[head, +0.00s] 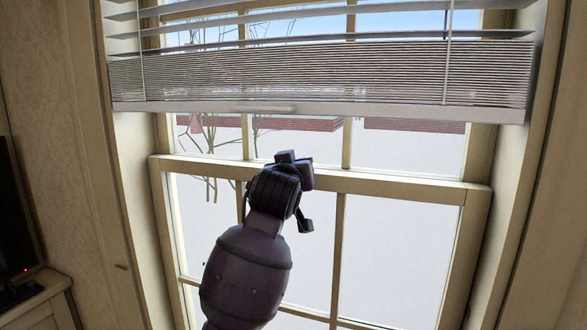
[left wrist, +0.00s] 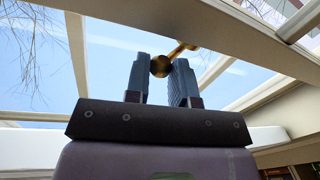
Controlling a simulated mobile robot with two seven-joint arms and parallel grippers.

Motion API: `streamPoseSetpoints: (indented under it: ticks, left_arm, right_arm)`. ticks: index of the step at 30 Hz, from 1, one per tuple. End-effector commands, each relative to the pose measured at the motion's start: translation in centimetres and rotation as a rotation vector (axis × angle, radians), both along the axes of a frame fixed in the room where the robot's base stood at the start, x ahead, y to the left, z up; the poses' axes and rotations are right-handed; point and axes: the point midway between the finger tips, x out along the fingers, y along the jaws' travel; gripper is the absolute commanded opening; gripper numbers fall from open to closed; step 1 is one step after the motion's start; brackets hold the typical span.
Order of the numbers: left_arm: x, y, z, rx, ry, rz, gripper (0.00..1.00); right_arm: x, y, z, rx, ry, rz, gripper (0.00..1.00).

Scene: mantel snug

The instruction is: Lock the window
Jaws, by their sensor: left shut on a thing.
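The window (head: 400,184) has an upper and a lower sash with a cream frame, and its middle rail runs across the head view. My left gripper (head: 293,160) is up against the middle rail, near its centre. In the left wrist view, my left gripper (left wrist: 161,66) is shut on a brass window latch (left wrist: 160,66). The latch's round end sits between the two fingertips, and its lever (left wrist: 186,46) points up and to the right. In the head view the latch is hidden behind my gripper. My right gripper is in neither view.
A partly raised blind (head: 320,75) hangs over the upper sash, with its bottom bar (head: 400,112) above my gripper. Window jambs stand on both sides. A dark screen (head: 15,215) stands on a cabinet (head: 40,300) at the left.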

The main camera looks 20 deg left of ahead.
Motion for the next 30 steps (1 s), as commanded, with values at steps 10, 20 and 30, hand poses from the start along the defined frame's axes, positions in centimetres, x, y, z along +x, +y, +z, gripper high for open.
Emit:
streamPoseSetpoints:
  ticks: [10,20,30]
  left_arm:
    - [0.23,-0.46,0.01,0.000,0.000,0.074,0.00]
    - [0.22,-0.46,0.01,0.001,0.000,0.073,0.38]
    - [0.17,-0.46,0.01,0.001,0.000,0.073,0.48]
  right_arm:
    - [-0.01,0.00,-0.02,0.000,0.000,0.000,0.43]
    - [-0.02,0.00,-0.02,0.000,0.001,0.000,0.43]
    - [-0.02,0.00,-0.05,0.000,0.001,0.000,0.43]
